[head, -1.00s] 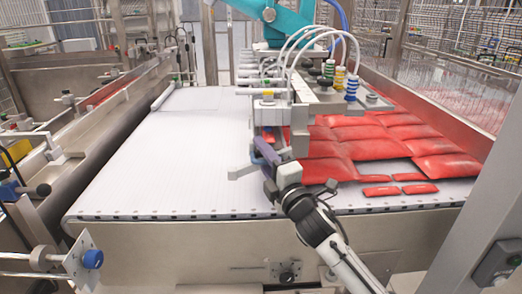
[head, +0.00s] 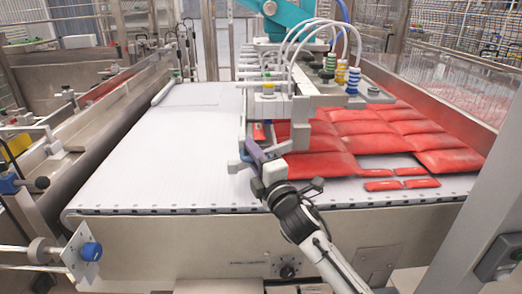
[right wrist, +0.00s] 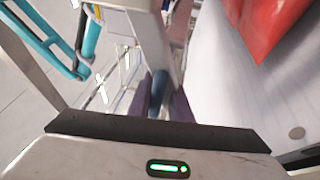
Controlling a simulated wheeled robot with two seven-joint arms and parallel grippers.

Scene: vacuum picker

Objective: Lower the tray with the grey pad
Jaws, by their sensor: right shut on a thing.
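My right gripper (head: 256,152), with purple fingers, is at the near left end of the pale grey vacuum picker frame (head: 320,101). In the right wrist view, its fingers (right wrist: 163,104) are shut on a dark blue cylindrical handle (right wrist: 159,88), beside a pale grey post (right wrist: 151,38). The frame hangs over the white conveyor (head: 150,165) and carries green, yellow and blue fittings and white hoses. I cannot make out a separate tray or a grey pad. My left gripper is not in view.
Red packets (head: 445,160) lie on the right half of the conveyor, with several small ones (head: 382,185) near its front edge. The conveyor's left half is clear. A blue knob (head: 91,251) sticks out at front left. A metal post (head: 480,190) stands at the right.

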